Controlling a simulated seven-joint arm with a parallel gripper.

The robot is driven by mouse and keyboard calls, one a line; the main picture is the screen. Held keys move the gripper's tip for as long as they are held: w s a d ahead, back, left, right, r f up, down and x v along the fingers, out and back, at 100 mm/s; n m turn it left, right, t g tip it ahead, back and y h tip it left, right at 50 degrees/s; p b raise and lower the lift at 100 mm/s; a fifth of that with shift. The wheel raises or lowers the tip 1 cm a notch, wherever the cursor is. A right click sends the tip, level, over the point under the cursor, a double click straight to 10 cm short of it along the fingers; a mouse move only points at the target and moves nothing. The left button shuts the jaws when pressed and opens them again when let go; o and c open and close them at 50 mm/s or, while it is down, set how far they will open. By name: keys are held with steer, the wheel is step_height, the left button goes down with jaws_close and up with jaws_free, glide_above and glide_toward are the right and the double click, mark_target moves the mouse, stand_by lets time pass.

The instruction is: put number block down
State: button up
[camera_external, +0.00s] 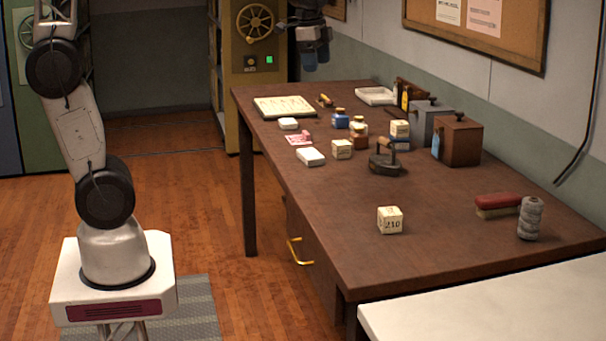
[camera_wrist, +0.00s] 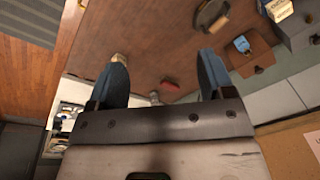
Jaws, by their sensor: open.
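A cream number block (camera_external: 390,220) marked 210 sits upright on the bare front part of the wooden table. Two similar cream blocks stand farther back, one (camera_external: 342,149) in the middle and one (camera_external: 399,128) beside the metal box. My gripper (camera_external: 313,50) is high above the far end of the table, fingers pointing down, apart from everything. In the wrist view my gripper (camera_wrist: 163,57) has its blue fingers spread with nothing held between them. A small cream block (camera_wrist: 119,57) shows on the table just behind the left fingertip, partly hidden.
A flat iron (camera_external: 386,160), a brown wooden box (camera_external: 457,140) and a grey metal box (camera_external: 429,122) stand along the wall side. The table (camera_external: 330,220) is clear around the 210 block.

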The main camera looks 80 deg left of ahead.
steer(key=s+d+f+n, duration=0.2)
steer(key=s, duration=0.6)
steer(key=s+d+f+n, duration=0.2)
steer(key=s+n, duration=0.1)
steer(key=s, duration=0.6)
steer(key=s+d+f+n+t, duration=0.1)
steer(key=s+d+f+n, duration=0.1)
steer(key=s, duration=0.7)
steer(key=shift+s+d, duration=0.2)
steer(key=shift+d, duration=0.15)
